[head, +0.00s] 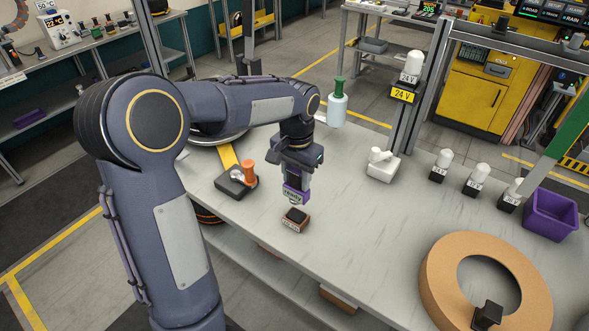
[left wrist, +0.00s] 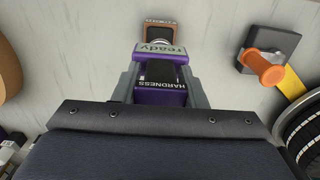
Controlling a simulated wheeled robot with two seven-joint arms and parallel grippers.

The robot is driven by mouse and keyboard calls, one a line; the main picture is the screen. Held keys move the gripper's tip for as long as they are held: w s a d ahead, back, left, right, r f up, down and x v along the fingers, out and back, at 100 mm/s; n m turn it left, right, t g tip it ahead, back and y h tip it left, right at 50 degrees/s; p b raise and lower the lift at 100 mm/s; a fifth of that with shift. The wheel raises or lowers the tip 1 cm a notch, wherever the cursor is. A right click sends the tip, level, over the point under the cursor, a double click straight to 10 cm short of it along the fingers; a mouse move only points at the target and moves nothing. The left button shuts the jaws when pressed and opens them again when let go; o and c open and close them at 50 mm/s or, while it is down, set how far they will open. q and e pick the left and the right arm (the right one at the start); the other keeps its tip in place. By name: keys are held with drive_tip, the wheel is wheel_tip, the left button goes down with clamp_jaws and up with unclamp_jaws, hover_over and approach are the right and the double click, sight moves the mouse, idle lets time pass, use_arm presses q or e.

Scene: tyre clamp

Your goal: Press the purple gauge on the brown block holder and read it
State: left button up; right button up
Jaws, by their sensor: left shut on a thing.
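The purple gauge (head: 296,190) is held upright in my left gripper (head: 297,172), which is shut on it. In the left wrist view the gauge (left wrist: 160,97) sits between the gripper's fingers (left wrist: 160,78); its display reads "ready" and its body is marked "HARDNESS". The brown block holder (head: 295,219) lies on the table just below the gauge, with a dark block in it. The holder (left wrist: 160,27) also shows beyond the gauge's tip in the left wrist view. The gauge appears above the holder; whether they touch is unclear. My right gripper is not seen.
A clamp with an orange handle (head: 249,172) stands left of the gauge. A white device (head: 382,165), several bulb-topped black blocks (head: 442,166), a purple bin (head: 550,215) and a large tan ring (head: 436,284) are to the right. The middle of the table is clear.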

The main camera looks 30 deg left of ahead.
sight(296, 196)
use_arm(q)
drive_tip(key=shift+f+b, duration=2.35)
drive_tip(key=shift+f, duration=0.5)
drive_tip(key=shift+f+b, duration=0.3)
drive_tip(key=shift+f, duration=0.15)
drive_tip(key=shift+s, duration=0.1)
wheel_tip(296, 196, up, 7)
drive_tip(key=p, duration=0.6)
idle(1.0)
